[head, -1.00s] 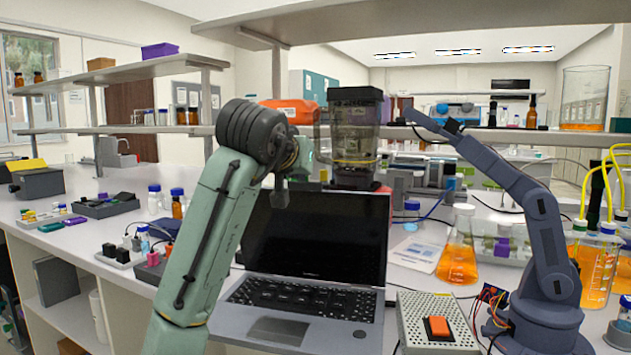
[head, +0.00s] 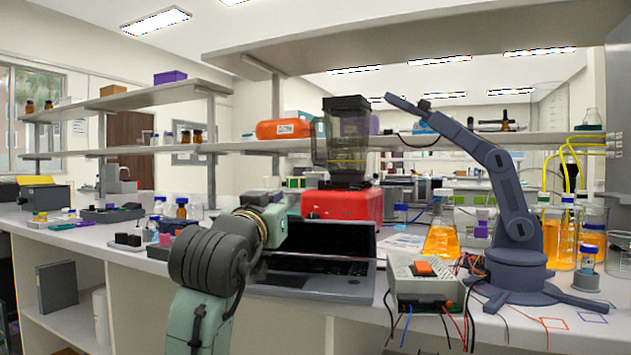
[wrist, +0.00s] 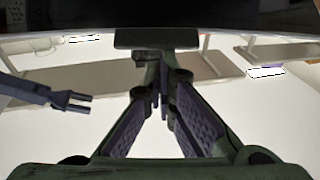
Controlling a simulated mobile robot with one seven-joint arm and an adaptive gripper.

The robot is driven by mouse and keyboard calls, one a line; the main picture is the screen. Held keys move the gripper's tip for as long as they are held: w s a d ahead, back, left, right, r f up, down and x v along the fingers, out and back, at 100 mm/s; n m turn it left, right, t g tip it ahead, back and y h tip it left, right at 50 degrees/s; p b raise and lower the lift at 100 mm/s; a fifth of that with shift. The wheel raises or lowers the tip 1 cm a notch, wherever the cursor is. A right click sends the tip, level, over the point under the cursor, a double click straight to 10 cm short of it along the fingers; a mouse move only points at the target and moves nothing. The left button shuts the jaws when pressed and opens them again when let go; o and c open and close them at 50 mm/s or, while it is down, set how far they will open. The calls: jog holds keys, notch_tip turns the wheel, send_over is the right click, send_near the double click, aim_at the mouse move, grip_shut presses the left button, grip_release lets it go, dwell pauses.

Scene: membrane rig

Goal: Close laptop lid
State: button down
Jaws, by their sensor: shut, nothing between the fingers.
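The laptop (head: 310,283) sits on the bench at centre in the head view. Its lid (head: 345,239) is open with the dark screen showing, and part of the keyboard is visible. My arm covers the laptop's left part. In the head view my gripper's fingers are hidden behind my arm, near the laptop's left side. In the wrist view my gripper (wrist: 163,104) is shut and empty, with bright ceiling behind it. A dark surface fills the top of that view; I cannot tell if it is the lid.
A red-based blender (head: 342,205) stands behind the laptop. A grey box with an orange switch (head: 424,268) and wires stands to its right, beside a blue-grey small robot arm (head: 515,215). Orange-filled flasks (head: 441,241) stand behind. A shelf (head: 400,141) runs above.

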jog(key=shift+s+a+f+t+h+b, duration=0.25)
jog(key=shift+s+f+t+b, duration=0.5)
jog(key=shift+f+b, duration=1.45)
jog(key=shift+s+a+f+t+h+b, duration=0.25)
jog(key=shift+s+f+t+b, duration=0.55)
jog(key=shift+f+b, duration=1.35)
jog(key=shift+s+a+f+t+h+b, duration=0.25)
jog(key=shift+s+f+t+b, duration=0.5)
jog(key=shift+f+b, duration=1.45)
jog(key=shift+w+f+p, duration=0.15)
jog(key=shift+f+p, duration=0.4)
jog(key=shift+f, duration=0.1)
